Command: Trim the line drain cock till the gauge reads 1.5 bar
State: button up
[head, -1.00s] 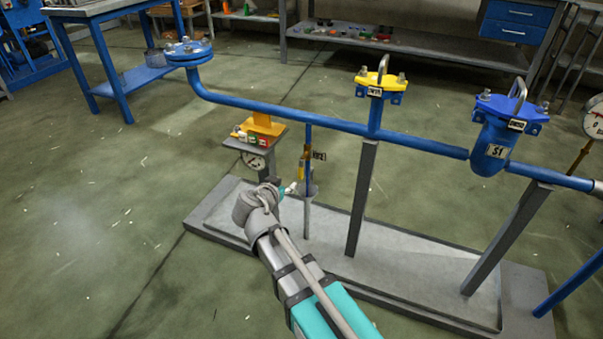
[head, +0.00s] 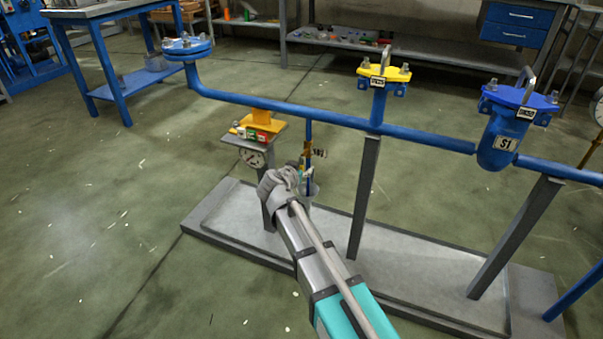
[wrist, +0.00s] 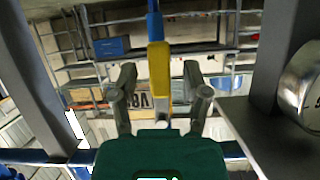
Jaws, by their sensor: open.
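The drain cock with its yellow handle (head: 307,150) is on the short blue pipe that drops from the blue line. A small tag hangs beside it. In the wrist view the yellow handle (wrist: 160,68) hangs between the two grey fingers of my gripper (wrist: 159,92), which are open with room on both sides. In the head view my gripper (head: 307,177) is just below the cock, mostly hidden behind my wrist. A round gauge (head: 599,112) is cut off at the right edge; its reading cannot be made out.
A dial edge (wrist: 303,86) shows in the wrist view. Grey posts (head: 365,195) rise from the tray (head: 420,270). A blue strainer (head: 500,140) stands right.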

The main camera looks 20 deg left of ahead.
jog(key=shift+w+f, duration=0.1)
jog(key=shift+w, duration=0.1)
grip_shut()
dwell(0.3)
jog(key=shift+d, duration=0.1)
